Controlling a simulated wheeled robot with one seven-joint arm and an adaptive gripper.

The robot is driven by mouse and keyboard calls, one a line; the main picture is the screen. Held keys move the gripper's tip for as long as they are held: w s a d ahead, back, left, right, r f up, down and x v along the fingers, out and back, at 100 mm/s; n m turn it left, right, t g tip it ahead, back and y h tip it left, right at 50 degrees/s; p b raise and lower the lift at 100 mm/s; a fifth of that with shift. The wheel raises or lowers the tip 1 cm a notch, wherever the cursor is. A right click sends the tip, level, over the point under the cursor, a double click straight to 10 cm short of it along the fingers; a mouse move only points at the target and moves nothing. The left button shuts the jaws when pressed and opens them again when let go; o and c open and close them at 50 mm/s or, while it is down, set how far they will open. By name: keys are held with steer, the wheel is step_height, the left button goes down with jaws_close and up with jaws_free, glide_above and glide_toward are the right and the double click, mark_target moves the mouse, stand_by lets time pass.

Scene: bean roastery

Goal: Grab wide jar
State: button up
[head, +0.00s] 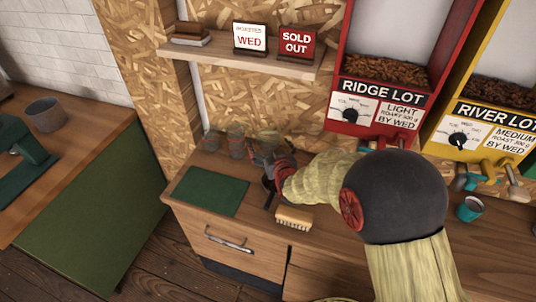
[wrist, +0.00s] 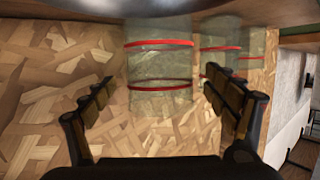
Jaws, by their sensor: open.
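Several clear glass jars stand at the back of the counter in the head view, including a left jar (head: 212,141) and one beside it (head: 236,145). My gripper (head: 262,157) is at the right end of this row and partly hides a further jar (head: 268,136). In the wrist view, a clear jar with two red bands (wrist: 160,62) shows between the fingers of my open gripper (wrist: 159,84). It looks the widest there, though it is also nearest. I cannot tell whether the fingers touch it. More red-banded jars (wrist: 215,48) stand behind it to the right.
A green mat (head: 205,191) and a wooden brush (head: 294,218) lie on the counter (head: 185,215). A shelf (head: 240,60) with signs hangs above the jars. The red dispenser (head: 372,95) and yellow dispenser (head: 490,120) are right.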

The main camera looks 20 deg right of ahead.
steer(key=shift+x, duration=0.85)
steer(key=shift+r, duration=0.1)
steer(key=c, duration=1.4)
